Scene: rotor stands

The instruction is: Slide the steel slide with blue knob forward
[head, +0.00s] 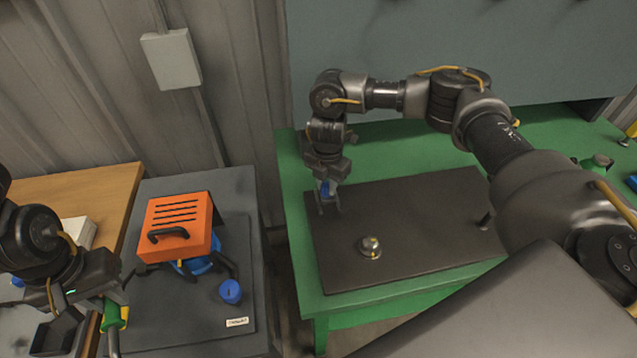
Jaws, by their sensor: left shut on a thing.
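A blue knob (231,291) stands on the dark grey plate on the left bench, right of and in front of the orange cover. I cannot make out a steel slide under it. My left gripper (84,325) is at the lower left, shut on a tool with a green and yellow handle (113,314) and a steel shaft pointing down. It is left of the blue knob and apart from it. My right gripper (328,206) points down over the back left of the dark mat (425,200) on the green table. Its fingers look apart, with something blue (325,188) between them.
An orange slotted cover (180,225) with a black handle sits over a blue part (202,265) behind the blue knob. A small steel fitting (370,247) stands on the mat. A wooden bench (85,192) is at far left. A gap separates the grey bench and green table (335,302).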

